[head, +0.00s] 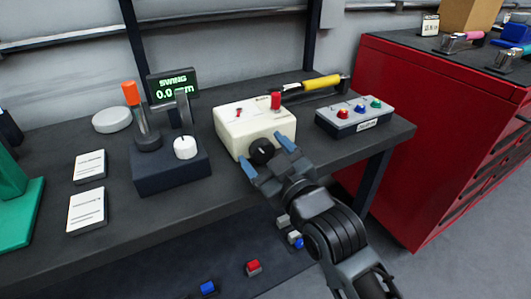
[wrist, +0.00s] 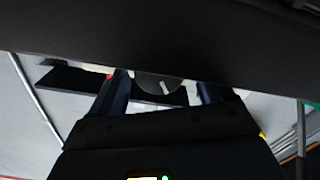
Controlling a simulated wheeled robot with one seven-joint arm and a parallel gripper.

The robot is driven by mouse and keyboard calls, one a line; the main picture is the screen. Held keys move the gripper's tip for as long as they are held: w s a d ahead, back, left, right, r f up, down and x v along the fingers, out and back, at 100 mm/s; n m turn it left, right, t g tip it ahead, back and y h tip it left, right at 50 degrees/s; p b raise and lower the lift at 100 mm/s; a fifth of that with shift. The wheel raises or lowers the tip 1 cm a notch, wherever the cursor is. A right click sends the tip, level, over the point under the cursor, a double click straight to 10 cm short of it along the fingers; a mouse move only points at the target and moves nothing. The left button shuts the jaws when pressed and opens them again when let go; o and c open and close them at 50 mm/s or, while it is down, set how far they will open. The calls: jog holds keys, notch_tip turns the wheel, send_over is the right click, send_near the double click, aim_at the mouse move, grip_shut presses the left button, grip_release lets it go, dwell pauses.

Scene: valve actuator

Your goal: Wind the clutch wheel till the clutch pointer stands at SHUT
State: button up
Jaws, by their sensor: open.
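A cream box (head: 238,129) stands on the dark bench in the head view. A black round knob (head: 261,151), seemingly the clutch wheel, is on its front face. A small red mark (head: 238,113) on the box top may be the clutch pointer; its lettering is too small to read. My gripper (head: 268,156) is open, with its blue fingertips to either side of the knob. I cannot tell if they touch it. In the wrist view the knob (wrist: 160,84) shows a white line between my fingers, partly hidden by a dark bar.
A red cap (head: 276,101) stands on the box top. Left is a dark stand with an orange-tipped lever (head: 131,94) and a display (head: 173,87) reading SWING 0.0. Right are a button box (head: 354,118), a yellow-handled tool (head: 321,82) and a red cabinet (head: 430,130).

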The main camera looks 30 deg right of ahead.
jog(key=shift+c, duration=0.5)
jog(key=c, duration=0.9)
jog(key=shift+c, duration=0.2)
jog(key=shift+m, duration=0.3)
jog(key=shift+d+m+p, duration=0.1)
jog(key=shift+m+p, duration=0.9)
jog(key=shift+m, duration=1.7)
jog(key=o, duration=1)
jog(key=shift+o, duration=0.2)
